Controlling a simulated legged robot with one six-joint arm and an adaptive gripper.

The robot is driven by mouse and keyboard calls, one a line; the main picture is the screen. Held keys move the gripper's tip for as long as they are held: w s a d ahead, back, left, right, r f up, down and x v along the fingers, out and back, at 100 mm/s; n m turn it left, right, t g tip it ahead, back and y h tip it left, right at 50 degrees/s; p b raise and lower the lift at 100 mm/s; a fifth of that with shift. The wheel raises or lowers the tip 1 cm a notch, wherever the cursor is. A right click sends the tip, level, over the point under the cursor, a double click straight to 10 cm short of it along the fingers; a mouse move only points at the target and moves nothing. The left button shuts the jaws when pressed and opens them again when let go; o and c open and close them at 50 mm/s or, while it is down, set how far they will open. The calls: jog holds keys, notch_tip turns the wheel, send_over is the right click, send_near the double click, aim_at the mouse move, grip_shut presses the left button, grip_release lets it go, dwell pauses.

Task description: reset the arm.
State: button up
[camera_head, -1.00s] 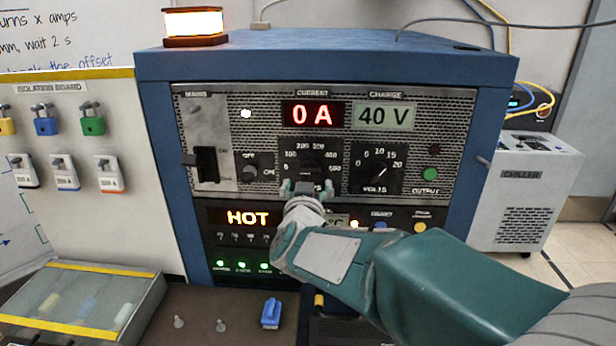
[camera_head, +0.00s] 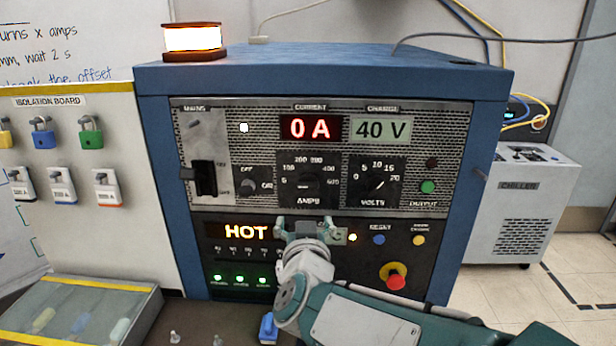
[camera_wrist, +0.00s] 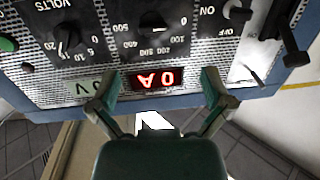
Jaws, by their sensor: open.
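My gripper (camera_head: 307,230) is open and empty in the head view. It is in front of the blue power cabinet (camera_head: 320,62), below the AMPS knob (camera_head: 307,186) and beside the HOT display (camera_head: 245,231). The wrist view is upside down. There my gripper's two fingers (camera_wrist: 158,88) stand apart on either side of the red 0 A readout (camera_wrist: 158,79). Nothing is between the fingers. My arm comes in from the lower right and hides part of the lower panel.
A red emergency button (camera_head: 396,280) sits right of my wrist. The isolation board (camera_head: 60,160) with padlocks stands left. A clear-lidded box (camera_head: 85,305) and blue clip (camera_head: 268,328) lie on the bench. The chiller (camera_head: 522,205) stands right, with free floor beside it.

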jog(key=s+d+f+g, duration=0.5)
jog(key=s+d, duration=0.3)
jog(key=s, duration=0.3)
jog(key=s+d+f+g+h, duration=0.1)
jog(key=s+d+f+g, duration=0.3)
jog(key=s+d, duration=0.5)
jog(key=s+g, duration=0.2)
jog(key=shift+d+f+m+g, duration=0.15)
jog(key=shift+f+m+g, duration=0.15)
jog(key=shift+f+g, duration=0.1)
